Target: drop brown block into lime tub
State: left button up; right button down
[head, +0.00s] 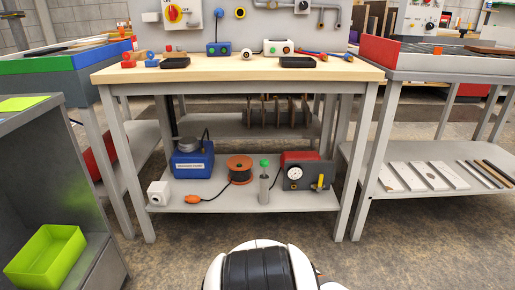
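The lime tub (44,258) is an open box on the low shelf of the grey cabinet at the lower left. Its inside looks empty from here. I cannot make out a brown block for certain in the head view. Neither of my grippers is in view.
A wooden-topped workbench (235,72) stands ahead, with a blue device (192,162), an orange cable reel (239,165) and a gauge unit (300,173) on its lower shelf. The grey cabinet (48,170) is at left, a red-sided bench (393,52) at right. Floor between is clear.

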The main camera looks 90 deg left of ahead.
aim_at(48, 262)
jog(key=j+u, duration=0.2)
jog(key=u, duration=0.2)
jog(key=j+u, duration=0.25)
jog(key=u, duration=0.2)
jog(key=j+u, duration=0.25)
jog(key=u, duration=0.15)
jog(key=j+u, duration=0.2)
jog(key=u, duration=0.2)
jog(key=i+j+u, duration=0.15)
jog(key=u, duration=0.25)
jog(key=j+u, duration=0.1)
jog(key=u, duration=0.8)
jog(key=i+j+u, duration=0.1)
jog(key=u, duration=0.85)
jog(key=i+u, duration=0.15)
jog(key=u, duration=0.3)
